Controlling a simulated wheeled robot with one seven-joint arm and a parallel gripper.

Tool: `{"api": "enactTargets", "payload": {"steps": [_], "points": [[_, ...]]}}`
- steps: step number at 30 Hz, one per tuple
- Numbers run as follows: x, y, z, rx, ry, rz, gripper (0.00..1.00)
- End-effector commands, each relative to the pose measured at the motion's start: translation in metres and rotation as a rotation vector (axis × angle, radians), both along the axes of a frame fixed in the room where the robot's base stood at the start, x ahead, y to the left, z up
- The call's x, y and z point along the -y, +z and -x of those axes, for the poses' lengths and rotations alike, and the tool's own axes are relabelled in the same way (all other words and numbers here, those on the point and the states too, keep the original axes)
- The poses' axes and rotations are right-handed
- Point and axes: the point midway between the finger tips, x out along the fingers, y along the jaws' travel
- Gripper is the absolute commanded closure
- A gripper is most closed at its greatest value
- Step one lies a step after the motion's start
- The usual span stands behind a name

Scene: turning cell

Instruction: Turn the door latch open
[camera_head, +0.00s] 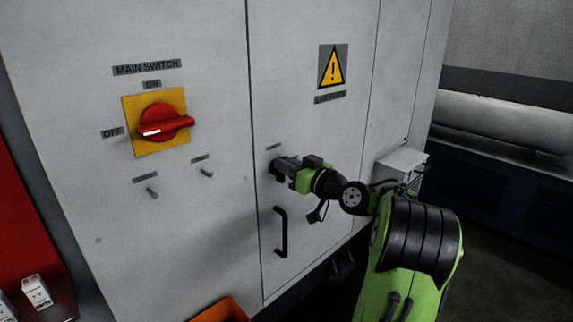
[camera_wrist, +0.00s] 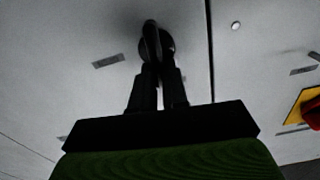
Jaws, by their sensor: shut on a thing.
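The door latch (camera_wrist: 152,40) is a dark knob with a raised grip on the light grey cabinet door, seen at the top middle of the wrist view. My gripper (camera_wrist: 158,70) is shut on the latch, with one dark finger on each side of it. In the head view my gripper (camera_head: 282,168) reaches the door just above the black door handle (camera_head: 281,232). There the gripper mostly hides the latch, so its turn angle is hard to tell. The door (camera_head: 330,140) looks flush with the cabinet front.
Left of the door is a red main switch (camera_head: 162,124) on a yellow plate, with two small knobs (camera_head: 206,172) below. A yellow warning sign (camera_head: 333,67) is above my gripper. A grey box (camera_head: 402,162) stands right of it. An orange bin edge (camera_head: 222,309) shows at the bottom.

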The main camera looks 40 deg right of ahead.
Motion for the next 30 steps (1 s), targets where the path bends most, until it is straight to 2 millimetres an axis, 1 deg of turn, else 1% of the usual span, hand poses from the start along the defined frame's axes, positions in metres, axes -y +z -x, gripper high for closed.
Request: {"api": "enactTargets", "payload": {"steps": [10, 30], "points": [[0.005, 0.001, -0.001, -0.006, 0.003, -0.293, 1.0], [0.015, -0.006, -0.001, -0.023, 0.003, -0.933, 1.0]]}}
